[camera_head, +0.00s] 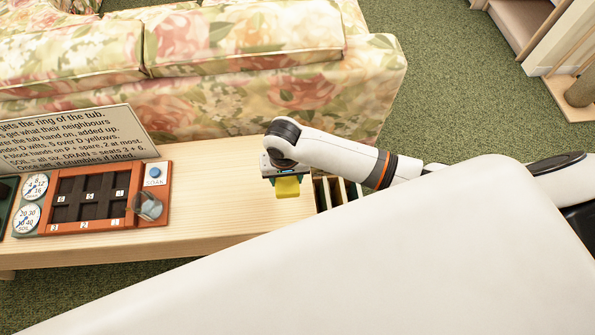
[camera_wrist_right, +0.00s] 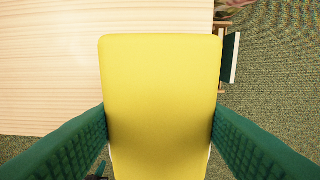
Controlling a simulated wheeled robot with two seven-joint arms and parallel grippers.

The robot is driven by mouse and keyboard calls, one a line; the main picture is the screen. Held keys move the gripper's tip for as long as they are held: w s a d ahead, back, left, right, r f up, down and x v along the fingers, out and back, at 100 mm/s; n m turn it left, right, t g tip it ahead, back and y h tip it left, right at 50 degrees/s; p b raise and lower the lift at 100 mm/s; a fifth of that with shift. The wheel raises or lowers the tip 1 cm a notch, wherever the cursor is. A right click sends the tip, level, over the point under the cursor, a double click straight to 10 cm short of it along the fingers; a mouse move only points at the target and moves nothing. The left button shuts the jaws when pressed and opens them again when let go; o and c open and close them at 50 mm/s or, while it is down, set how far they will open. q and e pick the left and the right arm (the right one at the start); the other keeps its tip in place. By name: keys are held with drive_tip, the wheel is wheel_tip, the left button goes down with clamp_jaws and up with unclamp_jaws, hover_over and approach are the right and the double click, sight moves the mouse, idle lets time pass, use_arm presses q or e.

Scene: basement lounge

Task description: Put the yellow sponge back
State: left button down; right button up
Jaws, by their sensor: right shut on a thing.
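The yellow sponge (camera_head: 287,187) is held by my right gripper (camera_head: 283,176) above the right end of the wooden table. In the right wrist view the sponge (camera_wrist_right: 160,100) fills the middle, with a green finger pressed on each side of it. A brown framed board (camera_head: 100,200) with dark slots lies on the table to the left. It has numbered labels, two white dials on its left side and a SOAK button (camera_head: 154,172). My left gripper is not in view.
A sign with printed text (camera_head: 75,138) leans behind the board. A clear round object (camera_head: 148,207) is at the board's right edge. A slotted rack (camera_head: 335,190) stands at the table's right end, partly hidden by my arm. A floral sofa (camera_head: 240,110) stands behind. The tabletop between board and sponge is bare.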

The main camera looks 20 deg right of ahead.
sight(286, 185)
wheel_tip(286, 185, down, 4)
drive_tip(key=shift+a+f+b, duration=0.1)
drive_tip(key=shift+f+b, duration=0.15)
drive_tip(key=shift+b, duration=0.05)
wheel_tip(286, 185, down, 4)
drive_tip(key=shift+r+b, duration=0.1)
drive_tip(key=shift+b, duration=0.25)
drive_tip(key=shift+f, duration=0.25)
drive_tip(key=o, duration=0.9)
drive_tip(key=shift+r, duration=0.1)
